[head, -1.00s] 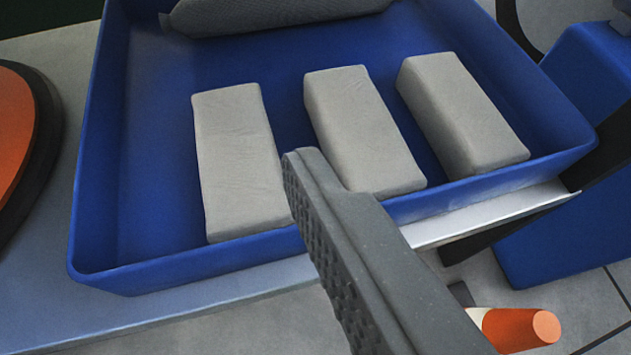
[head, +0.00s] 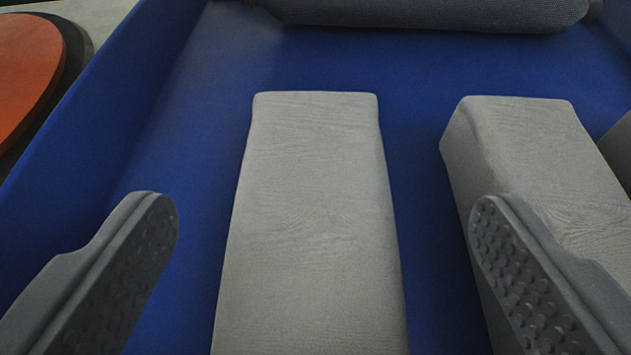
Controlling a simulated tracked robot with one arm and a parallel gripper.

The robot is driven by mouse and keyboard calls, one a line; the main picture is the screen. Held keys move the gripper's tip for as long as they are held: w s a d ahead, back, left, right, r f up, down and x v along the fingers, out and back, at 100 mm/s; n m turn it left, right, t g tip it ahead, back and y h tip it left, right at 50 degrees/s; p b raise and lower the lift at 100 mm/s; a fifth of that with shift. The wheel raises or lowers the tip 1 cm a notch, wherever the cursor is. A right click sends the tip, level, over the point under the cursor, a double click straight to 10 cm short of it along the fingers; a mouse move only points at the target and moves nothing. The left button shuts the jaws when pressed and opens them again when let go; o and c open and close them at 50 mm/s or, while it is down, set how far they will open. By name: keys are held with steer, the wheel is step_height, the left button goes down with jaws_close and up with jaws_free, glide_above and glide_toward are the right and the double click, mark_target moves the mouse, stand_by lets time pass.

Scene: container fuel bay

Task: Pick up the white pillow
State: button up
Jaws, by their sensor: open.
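Pale grey-white, block-shaped cushions lie in a blue tray (head: 190,130). Which one counts as the white pillow, I cannot tell by colour; they look alike. The left cushion (head: 312,270) lies lengthwise in the middle of the view, its near end cut off by the frame. My gripper (head: 322,208) is open and empty, with one finger on each side of this cushion and visible gaps between. The right finger overlaps a second cushion (head: 545,150) in the picture; whether it touches is unclear.
A third cushion (head: 622,150) shows partly at the right edge. A dark grey roll (head: 430,12) lies at the tray's far side. An orange disc with a dark rim (head: 25,75) is outside the tray at upper left. Bare tray floor lies left of the left cushion.

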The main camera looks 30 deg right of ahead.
mark_target(313, 141)
steer(key=shift+w+r+b+x, duration=0.15)
steer(key=shift+b+x, duration=0.35)
steer(key=shift+x, duration=0.9)
steer(key=shift+w+r+b+x, duration=0.15)
steer(key=shift+b+x, duration=0.35)
steer(key=shift+x, duration=0.9)
steer(key=shift+s+a, duration=0.1)
steer(key=shift+s, duration=0.05)
steer(key=shift+c, duration=0.3)
steer(key=c, duration=1)
